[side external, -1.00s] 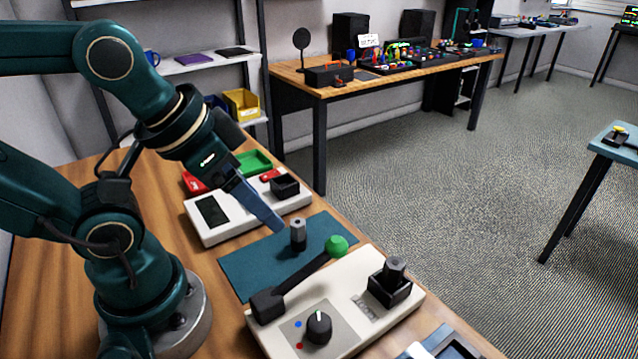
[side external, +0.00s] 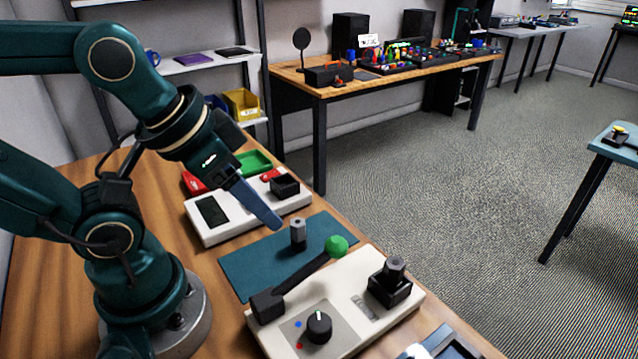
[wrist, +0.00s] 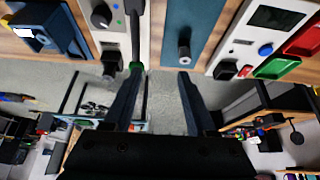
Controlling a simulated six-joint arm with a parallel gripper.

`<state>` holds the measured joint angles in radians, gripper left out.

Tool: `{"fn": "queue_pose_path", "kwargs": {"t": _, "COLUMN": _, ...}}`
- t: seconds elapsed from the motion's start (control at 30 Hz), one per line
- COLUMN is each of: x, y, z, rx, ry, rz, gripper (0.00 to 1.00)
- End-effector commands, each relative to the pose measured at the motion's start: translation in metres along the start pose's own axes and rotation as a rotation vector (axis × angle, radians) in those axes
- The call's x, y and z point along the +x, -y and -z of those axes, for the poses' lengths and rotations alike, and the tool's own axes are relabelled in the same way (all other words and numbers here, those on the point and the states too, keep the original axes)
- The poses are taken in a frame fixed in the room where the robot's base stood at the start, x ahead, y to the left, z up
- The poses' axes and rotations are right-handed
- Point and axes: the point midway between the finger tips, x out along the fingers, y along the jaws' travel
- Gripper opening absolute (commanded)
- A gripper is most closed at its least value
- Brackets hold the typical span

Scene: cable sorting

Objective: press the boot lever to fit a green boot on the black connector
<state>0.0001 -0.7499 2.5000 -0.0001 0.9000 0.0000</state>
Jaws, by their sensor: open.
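The boot lever is a black bar (side external: 301,272) with a green ball knob (side external: 336,246), hinged on a white press unit (side external: 345,270). It slants up to the right. A dark connector (side external: 395,267) stands upright in a black socket (side external: 389,290) on that unit. Another dark, grey-topped connector (side external: 298,234) stands on the teal mat (side external: 245,269). My gripper (side external: 277,223) is open and empty above the mat, left of the knob. In the wrist view my gripper (wrist: 160,77) has its fingers apart, with the green knob (wrist: 136,66) by the left fingertip. I cannot see a green boot clearly.
The press unit has a dial (side external: 319,327) with blue and red dots. Behind the mat is a second white unit (side external: 225,232) with a screen and a black socket (side external: 285,186). Red and green trays (side external: 254,162) lie behind it. A blue-grey device (side external: 440,344) sits at the front edge.

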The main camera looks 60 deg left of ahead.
Motion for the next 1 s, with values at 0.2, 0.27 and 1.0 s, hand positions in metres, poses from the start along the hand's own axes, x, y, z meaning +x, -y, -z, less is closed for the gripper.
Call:
{"fn": "queue_pose_path", "kwargs": {"t": 0.2, "x": 0.0000, "y": 0.0000, "z": 0.0000, "rx": 0.000, "ry": 0.000, "rz": 0.000, "gripper": 0.00}}
{"fn": "queue_pose_path", "kwargs": {"t": 0.27, "x": 0.0000, "y": 0.0000, "z": 0.0000, "rx": 0.000, "ry": 0.000, "rz": 0.000, "gripper": 0.00}}
{"fn": "queue_pose_path", "kwargs": {"t": 1.0, "x": 0.0000, "y": 0.0000, "z": 0.0000, "rx": 0.000, "ry": 0.000, "rz": 0.000, "gripper": 0.00}}
